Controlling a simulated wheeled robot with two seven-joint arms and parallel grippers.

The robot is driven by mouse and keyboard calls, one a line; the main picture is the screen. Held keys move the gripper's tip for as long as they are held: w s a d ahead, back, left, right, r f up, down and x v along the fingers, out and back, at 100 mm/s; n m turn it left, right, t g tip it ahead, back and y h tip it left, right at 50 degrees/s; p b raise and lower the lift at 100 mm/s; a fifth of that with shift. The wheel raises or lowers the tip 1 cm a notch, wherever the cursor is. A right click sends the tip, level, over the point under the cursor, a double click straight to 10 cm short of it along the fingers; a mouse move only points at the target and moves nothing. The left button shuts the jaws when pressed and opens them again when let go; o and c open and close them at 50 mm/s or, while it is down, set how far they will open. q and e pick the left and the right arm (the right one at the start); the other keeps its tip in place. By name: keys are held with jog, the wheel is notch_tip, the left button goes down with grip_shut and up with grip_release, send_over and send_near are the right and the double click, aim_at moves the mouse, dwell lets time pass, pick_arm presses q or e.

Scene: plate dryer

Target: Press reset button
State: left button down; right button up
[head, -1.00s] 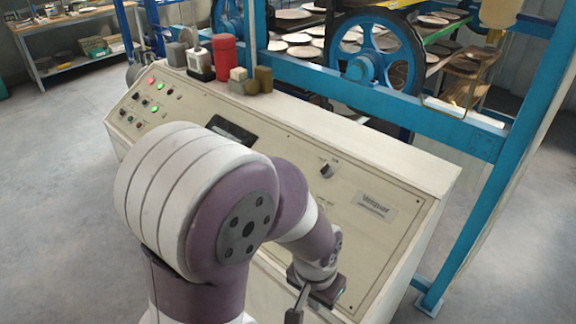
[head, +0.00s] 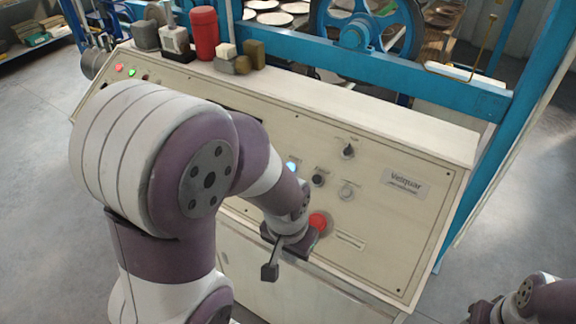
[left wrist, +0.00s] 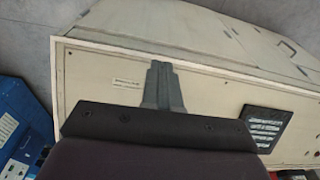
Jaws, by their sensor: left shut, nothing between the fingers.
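The cream control panel (head: 250,125) carries several controls. A lit bluish-white button (head: 291,167), a black knob (head: 318,180), a pale round control (head: 346,190) and a red button (head: 319,221) show near my left wrist. Their labels are too small to read, so I cannot tell which one is reset. My left gripper (head: 270,270) is shut and empty, low in front of the panel, below and left of the red button. In the left wrist view its closed fingers (left wrist: 161,75) point at the cabinet. My right gripper (head: 482,312) is partly cut off at the bottom right.
A red canister (head: 204,33) and small blocks (head: 237,58) stand on the panel's top ledge. A blue frame (head: 400,68) with a wheel stands behind it. The floor (head: 36,190) at left is clear.

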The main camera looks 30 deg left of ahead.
pick_arm(q)
jog(key=w+a+m+t+p, duration=0.1)
jog(key=w+a+m+t, duration=0.3)
jog(key=w+a+t, duration=0.6)
jog(key=w+a+m+t+p, duration=0.2)
jog(key=w+a+m+t, duration=0.35)
jog(key=w, duration=0.75)
jog(key=shift+n+g, duration=0.75)
jog(key=shift+g, duration=0.2)
jog(key=w+f+b, duration=0.1)
jog(key=f+b, duration=0.1)
jog(key=w+a+f+b, duration=0.1)
jog(key=f+b, duration=0.1)
jog(key=w+f+b, duration=0.1)
jog(key=f+b, duration=0.1)
jog(key=shift+w+a+f, duration=0.1)
jog(key=shift+w+a, duration=0.05)
jog(key=shift+w, duration=0.1)
jog(key=shift+w+f+b, duration=0.5)
jog(key=shift+f+b, duration=0.05)
jog(key=shift+b, duration=0.35)
pick_arm(e)
jog(key=shift+a+f, duration=0.15)
jog(key=shift+f, duration=1)
jog(key=shift+a+f, duration=0.15)
jog(key=shift+f, duration=1)
